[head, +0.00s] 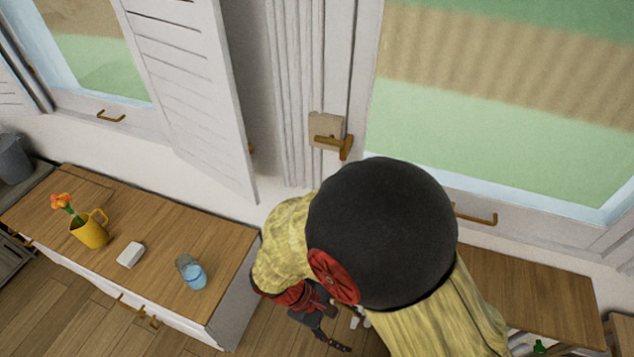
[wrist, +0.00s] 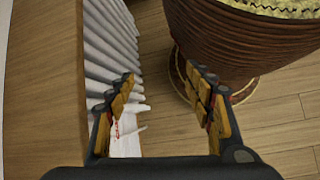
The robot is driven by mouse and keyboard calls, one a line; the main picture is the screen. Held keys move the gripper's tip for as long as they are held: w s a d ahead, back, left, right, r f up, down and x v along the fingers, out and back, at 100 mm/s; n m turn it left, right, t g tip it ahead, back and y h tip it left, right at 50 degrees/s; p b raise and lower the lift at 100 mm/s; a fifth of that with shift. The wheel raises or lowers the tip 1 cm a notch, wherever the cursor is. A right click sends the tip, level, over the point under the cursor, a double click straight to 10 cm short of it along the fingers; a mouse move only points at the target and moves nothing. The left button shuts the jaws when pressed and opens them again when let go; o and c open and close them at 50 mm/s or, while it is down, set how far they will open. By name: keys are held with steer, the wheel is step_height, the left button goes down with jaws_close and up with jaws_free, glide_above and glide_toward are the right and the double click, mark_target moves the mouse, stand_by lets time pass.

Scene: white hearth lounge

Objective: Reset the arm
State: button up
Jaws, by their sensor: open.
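My gripper (wrist: 163,95) is open in the wrist view, its two fingers apart with wood-coloured pads. Nothing is held between them. Below the fingers are the wooden floor and white slatted furniture. In the head view, my arm, with yellow links and a large dark round joint, fills the lower middle. My gripper (head: 335,330) shows only partly there, low beside the end of the wooden cabinet (head: 235,247), and the arm hides part of it.
On the cabinet stand a yellow jug (head: 90,230) with orange flowers, a small white block (head: 131,254) and a blue cup (head: 194,277). A brown ribbed basket (wrist: 240,45) stands close to the right finger. Another wooden surface (head: 530,290) lies right of my arm, below the window.

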step_height(320, 180, up, 18)
steer(key=w+d+m+t+y+p, duration=0.2)
steer(key=m+y, duration=0.5)
steer(key=d+r+m+t, duration=0.2)
steer(key=d+r, duration=0.3)
steer(key=r, duration=0.2)
steer(key=d+r+m+t+p, duration=0.1)
steer(key=d+r+m+t, duration=0.1)
steer(key=d+r, duration=0.3)
step_height(320, 180, up, 2)
steer(key=shift+w+r+m+t, duration=0.2)
steer(key=shift+m+t, duration=0.2)
steer(key=shift+t, duration=0.3)
steer(key=shift+s, duration=0.1)
